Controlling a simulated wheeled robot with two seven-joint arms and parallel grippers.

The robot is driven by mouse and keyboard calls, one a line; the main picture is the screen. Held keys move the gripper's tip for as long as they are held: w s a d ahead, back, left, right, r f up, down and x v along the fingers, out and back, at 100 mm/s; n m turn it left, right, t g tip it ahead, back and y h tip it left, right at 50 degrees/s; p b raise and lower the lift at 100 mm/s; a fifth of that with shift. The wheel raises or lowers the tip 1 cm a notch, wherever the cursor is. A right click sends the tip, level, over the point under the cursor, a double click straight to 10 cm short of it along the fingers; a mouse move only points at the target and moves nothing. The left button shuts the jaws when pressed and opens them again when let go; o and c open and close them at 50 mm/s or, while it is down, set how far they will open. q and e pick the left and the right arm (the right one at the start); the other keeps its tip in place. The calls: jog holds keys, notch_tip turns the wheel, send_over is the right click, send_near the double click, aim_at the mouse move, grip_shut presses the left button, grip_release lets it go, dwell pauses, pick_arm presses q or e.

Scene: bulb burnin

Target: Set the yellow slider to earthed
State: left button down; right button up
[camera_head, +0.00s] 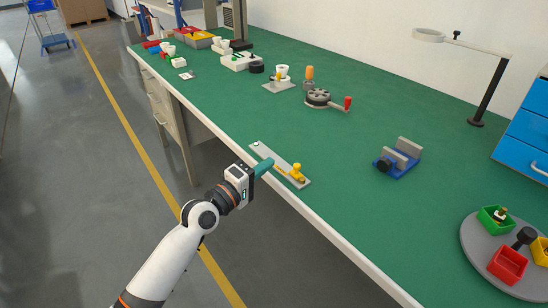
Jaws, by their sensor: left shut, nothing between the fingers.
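The yellow slider (297,171) stands on a narrow grey plate (305,183) near the front edge of the green bench. It sits toward the plate's right, nearer end. My left gripper (268,163) comes in from the left over the bench edge. Its teal fingers are shut and empty, and they lie over the middle of the plate, a little left of the slider and apparently apart from it. Part of the plate is hidden behind the fingers. Any lettering for the slider's positions is too small to read. My right gripper is not in view.
A blue vise (398,160) stands right of the plate. A hand wheel with a red knob (347,102) is farther back. A grey round tray (480,262) with coloured bins is at the lower right. Blue drawers (524,145) and a lamp (487,95) stand at right. Green bench surface around the plate is clear.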

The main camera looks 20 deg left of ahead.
pick_arm(q)
jog(key=v, duration=0.4)
jog(key=shift+s+a, duration=0.15)
jog(key=shift+a, duration=0.1)
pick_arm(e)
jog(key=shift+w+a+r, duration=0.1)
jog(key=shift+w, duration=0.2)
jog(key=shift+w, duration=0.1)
